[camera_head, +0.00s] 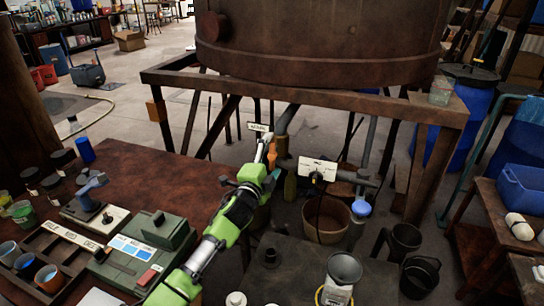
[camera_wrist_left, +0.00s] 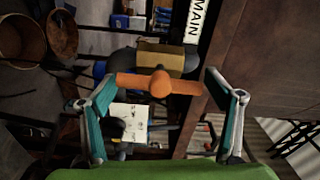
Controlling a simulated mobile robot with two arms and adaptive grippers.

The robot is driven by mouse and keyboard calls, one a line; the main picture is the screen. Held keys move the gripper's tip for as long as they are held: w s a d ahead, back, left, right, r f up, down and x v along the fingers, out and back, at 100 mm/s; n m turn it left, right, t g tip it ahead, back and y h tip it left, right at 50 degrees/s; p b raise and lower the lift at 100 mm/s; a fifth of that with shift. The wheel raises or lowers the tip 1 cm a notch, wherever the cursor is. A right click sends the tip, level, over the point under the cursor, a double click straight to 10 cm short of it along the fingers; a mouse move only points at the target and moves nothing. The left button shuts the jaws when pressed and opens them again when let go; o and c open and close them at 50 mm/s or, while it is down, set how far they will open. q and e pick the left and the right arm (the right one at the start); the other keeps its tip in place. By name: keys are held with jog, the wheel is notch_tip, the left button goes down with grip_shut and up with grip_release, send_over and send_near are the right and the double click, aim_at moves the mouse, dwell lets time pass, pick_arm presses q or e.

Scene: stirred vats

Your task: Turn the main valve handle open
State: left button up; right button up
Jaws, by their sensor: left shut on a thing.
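The main valve handle is a short orange bar with a round hub (camera_wrist_left: 160,84), mounted in front of a brass-coloured valve body (camera_wrist_left: 160,57) on a pipe. In the head view the orange handle (camera_head: 272,155) shows just right of my left gripper (camera_head: 266,150), below the vat frame. A white label reading MAIN (camera_wrist_left: 196,20) stands beside the valve in the wrist view. My right gripper is in neither view.
A large rusty vat (camera_head: 320,45) rests on a brown frame (camera_head: 300,92) above the valve. A white tag (camera_head: 318,169) and a pipe with a blue knob (camera_head: 361,208) are to the right. A brown bucket (camera_head: 326,218) stands below. A cluttered table (camera_head: 150,160) is at left.

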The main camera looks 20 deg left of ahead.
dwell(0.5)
pick_arm(q)
jog(key=o, duration=1.1)
jog(key=s, duration=1.2)
jog(key=shift+a, duration=0.25)
jog(key=shift+f, duration=0.1)
